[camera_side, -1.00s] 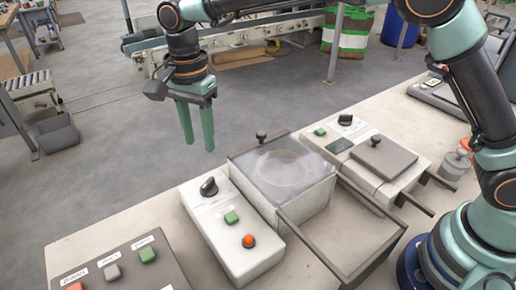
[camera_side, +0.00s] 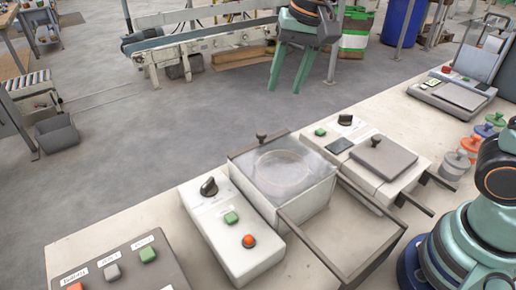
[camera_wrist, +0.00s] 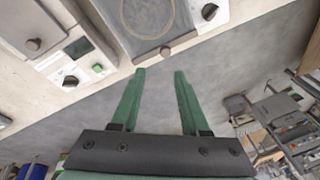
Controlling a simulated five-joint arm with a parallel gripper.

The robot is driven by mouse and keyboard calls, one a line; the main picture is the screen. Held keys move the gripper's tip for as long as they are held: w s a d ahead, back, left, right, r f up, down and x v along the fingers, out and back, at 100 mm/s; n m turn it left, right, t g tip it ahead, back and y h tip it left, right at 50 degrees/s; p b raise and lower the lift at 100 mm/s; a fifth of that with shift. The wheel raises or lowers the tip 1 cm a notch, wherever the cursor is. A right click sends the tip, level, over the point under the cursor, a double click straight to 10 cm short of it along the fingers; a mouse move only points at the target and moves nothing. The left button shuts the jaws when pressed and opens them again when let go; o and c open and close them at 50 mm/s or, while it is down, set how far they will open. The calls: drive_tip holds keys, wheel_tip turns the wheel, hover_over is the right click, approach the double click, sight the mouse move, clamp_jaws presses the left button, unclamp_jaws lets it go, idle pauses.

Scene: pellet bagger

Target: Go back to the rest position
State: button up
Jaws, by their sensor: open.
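My gripper (camera_side: 288,85) is at the top of the side view, high and beyond the far edge of the bench, with its two green fingers pointing down. The fingers are apart with nothing between them. In the wrist view my gripper (camera_wrist: 158,72) is also open and empty, over the bench edge and the grey floor. Much of my upper arm is out of the side view.
On the bench (camera_side: 130,225) stand a clear-lidded box (camera_side: 283,175), a control box (camera_side: 229,225) with green and red buttons, a lidded unit (camera_side: 383,158), a button panel (camera_side: 112,268) and a scale (camera_side: 450,95). Several coloured knobbed pieces (camera_side: 471,143) stand at right. A conveyor (camera_side: 200,40) is behind.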

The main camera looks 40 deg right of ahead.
drive_tip(key=s+d+f+n+t, duration=0.2)
drive_tip(key=s+d+n, duration=0.4)
drive_tip(key=s+d, duration=0.4)
drive_tip(key=shift+d+f+t+h, duration=0.3)
drive_tip(key=shift+d+t+h, duration=0.05)
drive_tip(key=shift+t+h, duration=0.05)
